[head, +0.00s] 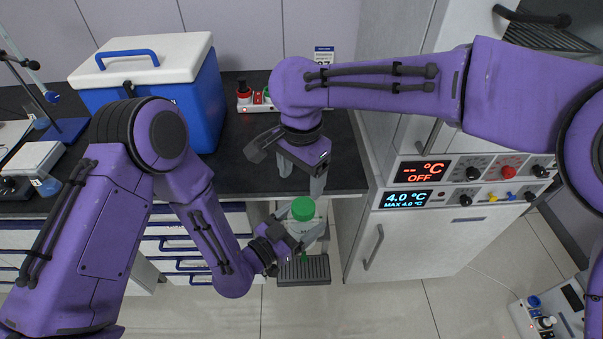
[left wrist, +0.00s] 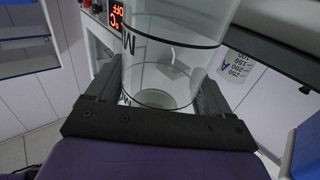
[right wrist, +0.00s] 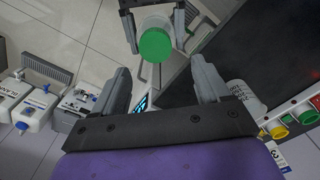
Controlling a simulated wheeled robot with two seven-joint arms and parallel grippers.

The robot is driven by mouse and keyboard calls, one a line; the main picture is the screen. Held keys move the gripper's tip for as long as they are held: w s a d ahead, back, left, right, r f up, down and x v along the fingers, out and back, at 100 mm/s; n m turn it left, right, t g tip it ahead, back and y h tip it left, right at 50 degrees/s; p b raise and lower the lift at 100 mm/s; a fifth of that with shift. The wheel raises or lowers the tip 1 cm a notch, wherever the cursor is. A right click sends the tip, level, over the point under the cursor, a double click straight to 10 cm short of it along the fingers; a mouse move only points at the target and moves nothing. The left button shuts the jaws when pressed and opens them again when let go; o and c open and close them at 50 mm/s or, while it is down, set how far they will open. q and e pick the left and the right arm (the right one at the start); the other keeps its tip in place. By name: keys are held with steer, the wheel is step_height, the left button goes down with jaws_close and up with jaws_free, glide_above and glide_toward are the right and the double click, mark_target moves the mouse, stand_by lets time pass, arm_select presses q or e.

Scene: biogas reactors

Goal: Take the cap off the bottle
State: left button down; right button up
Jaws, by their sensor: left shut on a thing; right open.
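The bottle is clear, with a round green cap (head: 302,208) on its top, held upright in front of the dark bench. My left gripper (head: 300,238) is shut around the bottle's body, below the cap. In the left wrist view the clear, empty-looking bottle (left wrist: 165,55) fills the space between the fingers. My right gripper (head: 301,176) is open and empty, a little above and behind the cap in the head view. In the right wrist view the green cap (right wrist: 155,45) is beyond the open fingers (right wrist: 163,80), apart from them.
A blue cooler box (head: 210,105) with a white lid stands on the dark bench (head: 235,180). Red and green buttons (head: 243,92) are at the back. A white cabinet with temperature displays (head: 410,198) stands to the right. A dark grated tray (head: 305,270) is below the bottle.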

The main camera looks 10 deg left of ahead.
mark_target(302, 204)
step_height(302, 204, down, 8)
steer(key=shift+r, duration=0.1)
steer(key=shift+d, duration=0.1)
